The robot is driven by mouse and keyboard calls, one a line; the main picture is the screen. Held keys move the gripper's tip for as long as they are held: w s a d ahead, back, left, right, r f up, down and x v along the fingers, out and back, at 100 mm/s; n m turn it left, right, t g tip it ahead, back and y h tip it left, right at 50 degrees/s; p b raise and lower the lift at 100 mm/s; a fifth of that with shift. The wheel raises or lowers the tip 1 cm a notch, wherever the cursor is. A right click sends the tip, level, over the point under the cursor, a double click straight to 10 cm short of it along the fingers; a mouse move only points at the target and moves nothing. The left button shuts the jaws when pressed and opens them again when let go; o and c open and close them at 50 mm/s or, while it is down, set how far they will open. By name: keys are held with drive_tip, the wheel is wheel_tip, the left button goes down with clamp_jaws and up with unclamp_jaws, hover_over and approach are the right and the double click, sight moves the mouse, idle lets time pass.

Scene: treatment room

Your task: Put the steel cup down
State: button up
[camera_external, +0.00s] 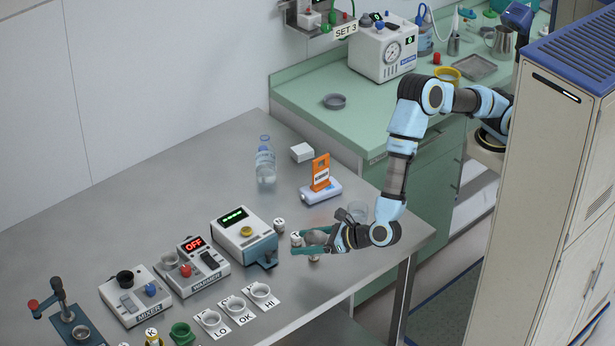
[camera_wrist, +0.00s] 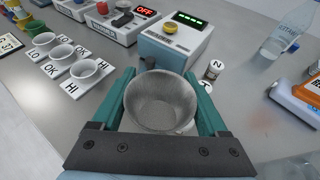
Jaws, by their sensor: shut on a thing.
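My gripper (camera_external: 313,245) is over the right part of the steel table (camera_external: 210,165). It is shut on the steel cup (camera_wrist: 160,103), a grey, open-topped cup that sits upright between the two green fingers in the wrist view. In the external view the cup (camera_external: 316,237) is partly hidden by a finger. The cup looks empty. I cannot tell how far its base is from the table.
Behind the gripper are small lettered jars (camera_wrist: 214,70) and a display device (camera_external: 243,235). White cups on cards LO, OK and HI (camera_external: 260,291), the warmer (camera_external: 195,264) and the mixer (camera_external: 135,296) stand left. A bottle (camera_external: 265,163) and an orange-signed stand (camera_external: 321,190) are farther back.

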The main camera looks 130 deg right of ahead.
sight(308, 275)
drive_tip(key=a+r+m+g, duration=0.1)
drive_tip(key=w+a+r+m+g+h, duration=0.1)
drive_tip(key=shift+w+a+r, duration=0.2)
drive_tip(key=shift+r, duration=0.2)
wheel_tip(308, 275, down, 10)
drive_tip(key=p, duration=0.4)
drive_tip(key=shift+r, duration=0.1)
drive_tip(key=o, duration=1.1)
drive_tip(key=shift+c, duration=0.2)
drive_tip(key=shift+a, duration=0.15)
